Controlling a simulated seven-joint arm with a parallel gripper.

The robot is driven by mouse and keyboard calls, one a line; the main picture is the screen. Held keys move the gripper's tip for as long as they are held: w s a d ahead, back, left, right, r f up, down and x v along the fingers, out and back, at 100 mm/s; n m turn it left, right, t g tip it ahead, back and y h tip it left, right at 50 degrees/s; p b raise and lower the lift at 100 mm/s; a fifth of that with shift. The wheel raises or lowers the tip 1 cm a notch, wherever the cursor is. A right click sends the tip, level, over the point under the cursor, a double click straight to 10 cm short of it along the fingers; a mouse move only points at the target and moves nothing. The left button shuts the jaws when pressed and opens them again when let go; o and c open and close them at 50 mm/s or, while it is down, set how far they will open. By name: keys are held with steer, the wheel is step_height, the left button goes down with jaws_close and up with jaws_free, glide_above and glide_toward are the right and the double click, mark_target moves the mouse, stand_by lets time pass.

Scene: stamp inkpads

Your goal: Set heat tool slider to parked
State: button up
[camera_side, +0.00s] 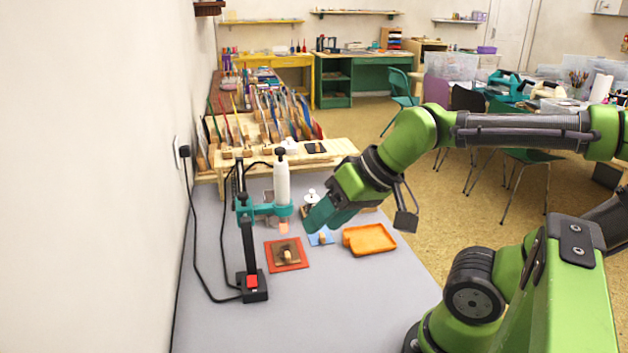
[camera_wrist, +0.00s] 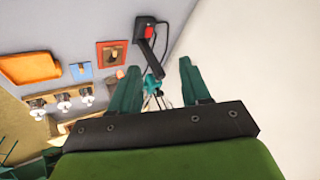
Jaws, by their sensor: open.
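The heat tool (camera_side: 282,182) is a white upright cylinder held in a teal clamp (camera_side: 262,209) on a black post. Its black base (camera_side: 253,289) carries a red switch and rests on the grey table. The teal clamp appears to be the slider part; I cannot tell its set position. In the wrist view the black base (camera_wrist: 147,45) and part of the teal clamp (camera_wrist: 153,84) show between my fingers. My gripper (camera_side: 311,222) is right of the clamp, apart from it in the side view. In the wrist view my gripper (camera_wrist: 158,68) is open and empty, fingers spread.
A red inkpad (camera_side: 297,262) with a wooden stamp, a blue pad (camera_side: 314,240) and an orange tray (camera_side: 369,239) lie nearby. A wooden rack (camera_side: 332,148) stands behind. Black cords run along the left wall. The table front is clear.

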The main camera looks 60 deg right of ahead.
steer(key=shift+c, duration=1.1)
steer(key=shift+w+a+f+n+g, duration=0.5)
steer(key=shift+w+a+f+g, duration=0.6)
steer(key=shift+w+a, duration=0.1)
jaws_close()
steer(key=w+d+m+g+h, duration=0.35)
steer(key=w+m+h, duration=0.55)
steer(key=w+m, duration=1)
steer(key=s+d+f+m, duration=0.1)
steer(key=d+f+m, duration=0.2)
steer(key=d+f, duration=0.5)
steer(key=shift+m+g, duration=0.35)
steer(key=shift+m, duration=0.05)
